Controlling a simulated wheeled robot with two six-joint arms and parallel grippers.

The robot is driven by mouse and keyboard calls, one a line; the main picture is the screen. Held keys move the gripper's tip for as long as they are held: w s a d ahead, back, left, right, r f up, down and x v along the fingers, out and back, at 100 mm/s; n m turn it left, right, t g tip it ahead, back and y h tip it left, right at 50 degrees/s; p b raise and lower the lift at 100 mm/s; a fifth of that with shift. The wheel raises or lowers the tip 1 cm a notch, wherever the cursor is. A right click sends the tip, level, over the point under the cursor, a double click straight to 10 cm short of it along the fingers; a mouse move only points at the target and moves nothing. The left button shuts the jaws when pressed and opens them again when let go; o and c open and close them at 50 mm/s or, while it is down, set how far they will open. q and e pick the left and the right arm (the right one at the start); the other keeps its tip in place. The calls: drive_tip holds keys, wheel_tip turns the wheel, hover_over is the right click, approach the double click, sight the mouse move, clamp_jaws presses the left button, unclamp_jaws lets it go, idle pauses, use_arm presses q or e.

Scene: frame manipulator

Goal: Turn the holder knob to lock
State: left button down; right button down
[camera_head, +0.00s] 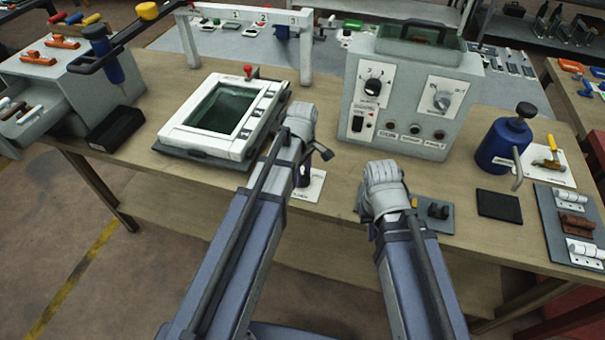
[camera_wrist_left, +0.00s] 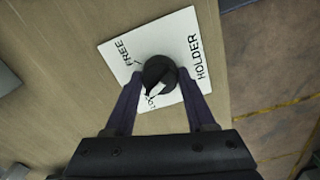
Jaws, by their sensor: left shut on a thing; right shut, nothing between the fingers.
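The black round holder knob (camera_wrist_left: 158,70) sits on a white plate (camera_wrist_left: 184,42) printed FREE, HOLDER and a partly hidden word starting with LO. In the left wrist view my left gripper (camera_wrist_left: 160,90) is around the knob, one finger on each side, shut on it. A pale mark shows on the knob's lower side, near the partly hidden word; its exact direction is unclear. In the head view the plate (camera_head: 312,190) lies on the bench below my left gripper (camera_head: 304,174). My right gripper (camera_head: 386,205) is shut and empty, its fingertips mostly hidden by its wrist.
A grey control box (camera_head: 400,90) with dials stands behind my arms. A white framed screen unit (camera_head: 180,140) lies to the left. A dark plate with a black fitting (camera_head: 438,210) is beside my right gripper. A blue bottle (camera_head: 503,145) and hinge board (camera_head: 548,215) are further right.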

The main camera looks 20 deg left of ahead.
sight(303, 174)
use_arm(q)
drive_tip(key=shift+n, duration=1.5)
drive_tip(key=shift+c, duration=1.2)
unclamp_jaws()
wheel_tip(303, 174, up, 8)
drive_tip(key=p, duration=0.8)
drive_tip(key=shift+f, duration=0.1)
